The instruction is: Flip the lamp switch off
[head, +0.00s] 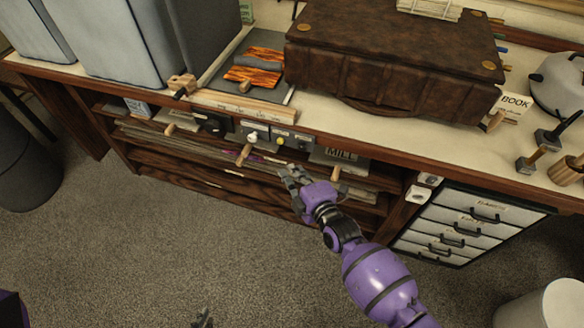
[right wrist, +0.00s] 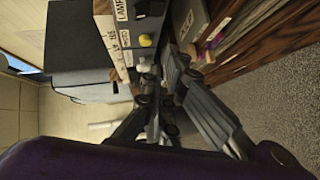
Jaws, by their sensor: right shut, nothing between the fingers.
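The lamp switch (head: 303,143) is a dark block at the right end of the row of controls under the bench's front edge. In the right wrist view, the dark block (right wrist: 145,8) is at the top, beside a label reading LAMP (right wrist: 122,9); its lever position is too small to tell. My right gripper (head: 287,172) is shut and empty, below and slightly left of the switch, apart from it. It also shows in the right wrist view (right wrist: 163,75). Only dark tips of my left gripper (head: 203,318) show at the bottom edge; their opening is unclear.
Left of the switch are a yellow knob (head: 280,140) and a white knob (head: 252,136). Shelves with boards and protruding wooden handles (head: 243,155) lie below. A brown leather case (head: 390,60) sits on the bench above. A drawer cabinet (head: 465,222) stands at the right.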

